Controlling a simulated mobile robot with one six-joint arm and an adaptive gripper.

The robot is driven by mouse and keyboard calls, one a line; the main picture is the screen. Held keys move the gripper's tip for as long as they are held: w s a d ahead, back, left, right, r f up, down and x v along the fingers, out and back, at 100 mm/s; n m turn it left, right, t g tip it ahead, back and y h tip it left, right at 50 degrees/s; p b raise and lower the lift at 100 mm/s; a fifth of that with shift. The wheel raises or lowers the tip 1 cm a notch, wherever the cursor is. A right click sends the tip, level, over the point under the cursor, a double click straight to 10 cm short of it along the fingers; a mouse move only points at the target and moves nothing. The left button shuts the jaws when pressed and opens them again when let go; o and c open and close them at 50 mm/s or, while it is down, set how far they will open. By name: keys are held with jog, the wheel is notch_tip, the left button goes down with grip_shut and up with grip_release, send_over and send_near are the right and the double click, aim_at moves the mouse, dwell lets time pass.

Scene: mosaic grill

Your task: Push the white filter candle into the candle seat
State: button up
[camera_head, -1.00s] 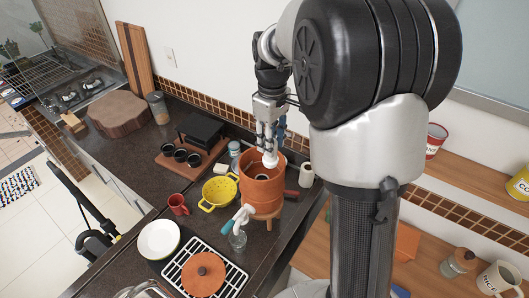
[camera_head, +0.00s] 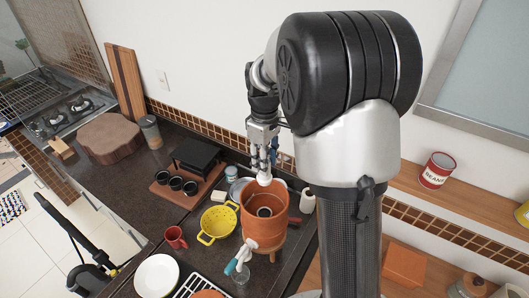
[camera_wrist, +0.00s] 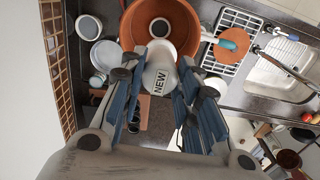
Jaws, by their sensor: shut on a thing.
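My gripper (camera_head: 264,165) points down and is shut on the white filter candle (camera_head: 264,179). In the wrist view the candle (camera_wrist: 160,77) sits between the blue finger pads and shows the word NEW. In the head view it appears at the back rim of the open terracotta pot (camera_head: 262,232); whether it touches the rim is hard to tell. In the wrist view the seat (camera_wrist: 160,27) lies just beyond the candle's end. The candle's underside is hidden.
A yellow colander (camera_head: 218,222) and red mug (camera_head: 175,238) stand left of the pot. A white plate (camera_head: 157,275) is at the front left. A white tap (camera_head: 246,250) sticks out of the pot's front. A terracotta lid (camera_wrist: 224,56) lies on a white rack.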

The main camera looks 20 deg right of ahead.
notch_tip(320, 180, down, 6)
jog(key=shift+f+b, duration=0.1)
jog(key=shift+b, duration=0.45)
notch_tip(320, 180, down, 10)
jog(key=b, duration=0.7)
jog(key=shift+f, duration=0.25)
jog(key=shift+f+b, duration=1.15)
jog(key=shift+b, duration=0.05)
dwell(2.4)
jog(key=shift+s+f, duration=0.15)
dwell(0.7)
jog(key=o, duration=0.6)
jog(key=shift+o, duration=2.8)
jog(key=shift+o, duration=0.2)
